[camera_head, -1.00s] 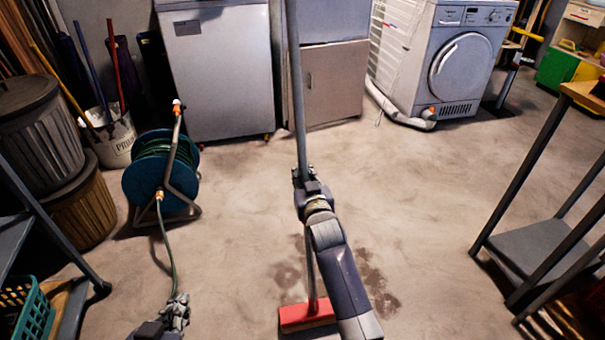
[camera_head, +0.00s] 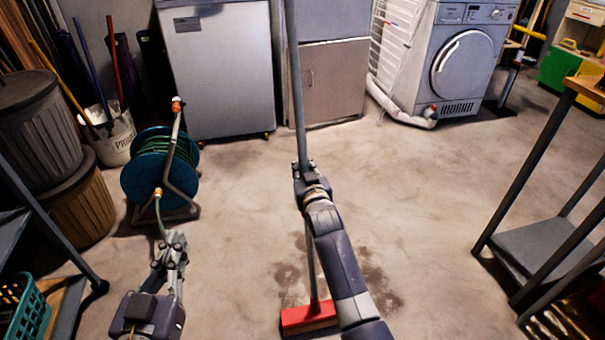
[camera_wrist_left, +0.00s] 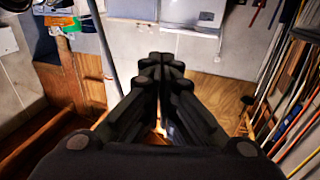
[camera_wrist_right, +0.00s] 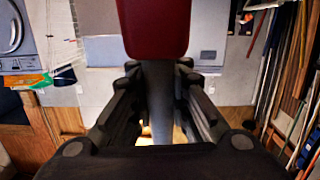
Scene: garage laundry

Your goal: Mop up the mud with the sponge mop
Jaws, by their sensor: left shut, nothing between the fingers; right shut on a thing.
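The sponge mop has a long grey pole (camera_head: 298,90) and a red head (camera_head: 308,318) down at the floor. My right gripper (camera_head: 302,172) is shut on the pole, which stands nearly upright. In the right wrist view the right fingers (camera_wrist_right: 160,75) close around the pole, with a dark red part above. Dark mud patches (camera_head: 378,284) lie on the floor behind and to the right of the mop head; smaller spots (camera_head: 287,273) lie to the left. My right forearm hides part of the mud and head. My left gripper (camera_head: 176,242) is shut and empty; its fingers (camera_wrist_left: 164,62) meet in the left wrist view.
A teal hose reel (camera_head: 150,170) stands behind my left gripper. Wooden bins (camera_head: 80,205) and a bucket of poles (camera_head: 118,140) are at left. A metal-framed shelf (camera_head: 545,245) is at right. The dryer (camera_head: 455,65) and cabinets stand at the back. Middle floor is mostly clear.

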